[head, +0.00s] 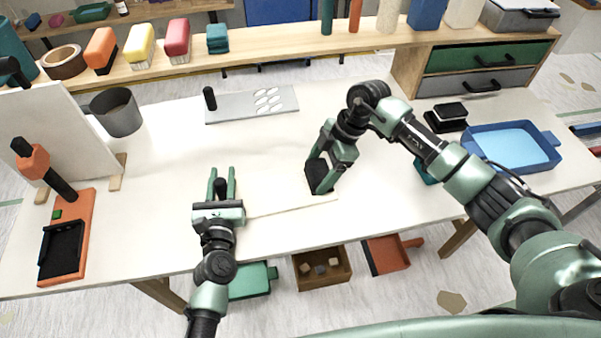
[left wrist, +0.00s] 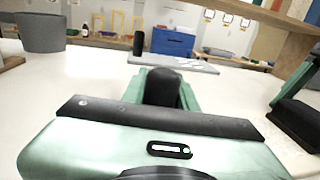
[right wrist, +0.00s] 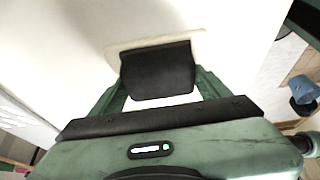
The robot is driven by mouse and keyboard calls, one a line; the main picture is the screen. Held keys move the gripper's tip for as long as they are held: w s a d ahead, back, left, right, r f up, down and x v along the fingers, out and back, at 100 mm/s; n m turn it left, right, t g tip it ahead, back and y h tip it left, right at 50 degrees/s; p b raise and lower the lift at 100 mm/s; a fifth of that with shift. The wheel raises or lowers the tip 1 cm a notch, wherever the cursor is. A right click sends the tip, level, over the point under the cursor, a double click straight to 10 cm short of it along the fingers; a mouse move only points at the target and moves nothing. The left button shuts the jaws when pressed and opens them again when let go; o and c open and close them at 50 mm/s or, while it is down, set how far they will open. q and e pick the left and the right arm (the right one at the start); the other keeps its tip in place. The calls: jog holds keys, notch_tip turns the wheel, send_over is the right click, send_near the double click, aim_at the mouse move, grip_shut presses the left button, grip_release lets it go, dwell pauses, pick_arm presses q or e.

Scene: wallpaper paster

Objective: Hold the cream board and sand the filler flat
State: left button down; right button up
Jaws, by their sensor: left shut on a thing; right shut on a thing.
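The cream board (head: 275,193) lies flat on the white table and is hard to tell from it; its near edge shows as a thin line. My left gripper (head: 222,184) is shut on a black upright knob at the board's left end; the knob also shows in the left wrist view (left wrist: 162,88). My right gripper (head: 330,165) is shut on a black sanding block (head: 317,177) at the board's right end. In the right wrist view the block (right wrist: 158,70) sits between the fingers, over a cream edge (right wrist: 155,42). I cannot make out the filler.
A grey plate with oval holes (head: 230,106) lies behind the board. A grey pot (head: 117,112) and an orange tool with a black pad (head: 75,228) are on the left. A blue tray (head: 512,146) and a black block (head: 446,117) are on the right. Drawers (head: 487,57) stand behind.

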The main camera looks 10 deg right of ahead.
pick_arm(q)
jog(key=shift+f, duration=0.15)
pick_arm(e)
jog(key=a, duration=1.2)
jog(key=shift+s+a, duration=0.3)
notch_tip(320, 180, up, 8)
jog(key=shift+d, duration=0.2)
jog(key=shift+w, duration=0.1)
jog(key=o, duration=0.7)
jog(key=c, duration=0.6)
pick_arm(q)
jog(key=c, duration=1)
grip_release()
jog(key=shift+w, duration=0.1)
pick_arm(e)
jog(key=shift+o, duration=0.2)
jog(key=shift+w, duration=0.1)
